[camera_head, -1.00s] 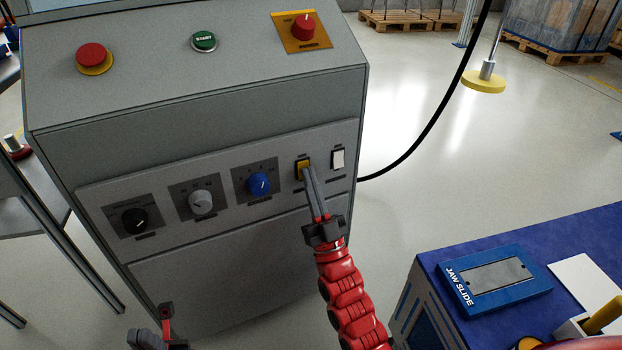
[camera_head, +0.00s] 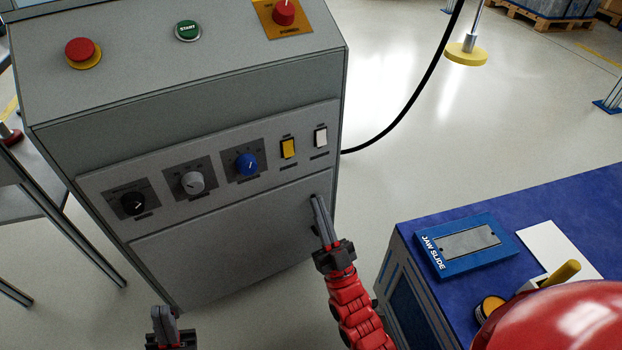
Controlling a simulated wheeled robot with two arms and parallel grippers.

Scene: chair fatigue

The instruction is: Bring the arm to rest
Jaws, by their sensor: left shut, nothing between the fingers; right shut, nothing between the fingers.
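My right gripper (camera_head: 316,200) is shut and empty. Its red arm reaches up from the bottom, and the fingers are in front of the lower panel of the grey control cabinet (camera_head: 230,235), below the switches. Whether the tips touch the panel I cannot tell. My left gripper (camera_head: 161,312) is at the bottom edge, left of centre, shut and empty, with its fingers pointing up. The yellow rocker switch (camera_head: 288,148) and the white rocker switch (camera_head: 320,137) are in full view, clear of both grippers.
The cabinet also carries black (camera_head: 133,203), grey (camera_head: 193,182) and blue (camera_head: 247,164) knobs, and a red button (camera_head: 82,52) on top. A blue bench (camera_head: 530,205) with a jaw slide box (camera_head: 468,245) stands close on the right. Open floor (camera_head: 400,180) lies between.

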